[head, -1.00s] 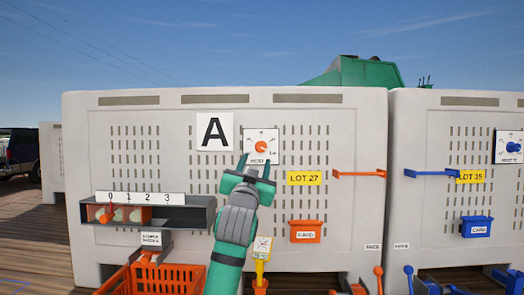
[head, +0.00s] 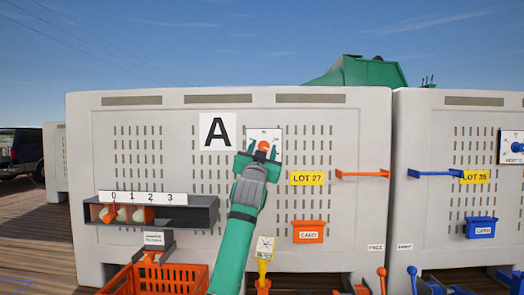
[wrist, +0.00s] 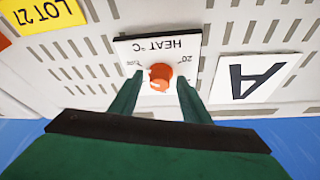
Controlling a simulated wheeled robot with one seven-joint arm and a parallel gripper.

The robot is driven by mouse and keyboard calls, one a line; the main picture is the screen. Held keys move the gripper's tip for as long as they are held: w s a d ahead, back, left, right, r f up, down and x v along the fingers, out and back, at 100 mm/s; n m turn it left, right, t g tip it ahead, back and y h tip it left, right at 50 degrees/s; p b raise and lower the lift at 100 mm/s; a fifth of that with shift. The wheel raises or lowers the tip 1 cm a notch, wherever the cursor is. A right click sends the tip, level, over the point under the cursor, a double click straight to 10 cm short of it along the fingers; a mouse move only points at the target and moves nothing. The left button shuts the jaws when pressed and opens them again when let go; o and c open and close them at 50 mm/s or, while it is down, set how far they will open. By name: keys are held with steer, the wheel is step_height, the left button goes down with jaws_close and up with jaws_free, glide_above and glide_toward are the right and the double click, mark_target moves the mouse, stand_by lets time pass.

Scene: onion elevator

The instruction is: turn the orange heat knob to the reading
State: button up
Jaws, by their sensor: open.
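The orange heat knob (head: 263,146) sits on a white dial plate (head: 265,133) on the grey panel, right of the letter A sign. In the wrist view the knob (wrist: 160,76) shows between the two fingers of my gripper (wrist: 157,90), with a gap on each side. The plate (wrist: 160,47) reads "HEAT °C" upside down there, with "20" at one side. My gripper (head: 263,152) is open, its fingers pointing at the plate. I cannot tell how deep the knob lies between them. The knob's pointer and the other marks are too small or hidden to read.
A yellow LOT 27 sign (head: 308,178) and an orange bar (head: 362,174) are to the right. An orange card box (head: 310,231) hangs lower. A numbered shelf (head: 190,214) and an orange crate (head: 185,278) are at lower left. A yellow-stemmed gauge (head: 264,248) stands below.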

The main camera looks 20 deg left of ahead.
steer(key=shift+d, duration=0.15)
steer(key=c, duration=1)
steer(key=shift+c, duration=0.2)
steer(key=shift+n, duration=0.4)
steer(key=shift+d+n+y, duration=0.1)
steer(key=shift+n+y, duration=0.5)
steer(key=shift+n, duration=0.2)
steer(key=n+y, duration=0.1)
steer(key=n, duration=0.1)
steer(key=n+g+y, duration=0.1)
steer(key=n, duration=0.2)
steer(key=shift+f+y, duration=0.1)
steer(key=shift+y, duration=0.2)
steer(key=n+g+y, duration=0.1)
steer(key=n, duration=0.2)
steer(key=n+y, duration=0.1)
steer(key=n, duration=0.2)
steer(key=shift+d+g+y, duration=0.1)
steer(key=shift+g+y, duration=0.2)
steer(key=shift+g, duration=0.1)
steer(key=shift+n+g+y, duration=0.5)
steer(key=shift+n+g, duration=0.1)
steer(key=shift+n, duration=1.1)
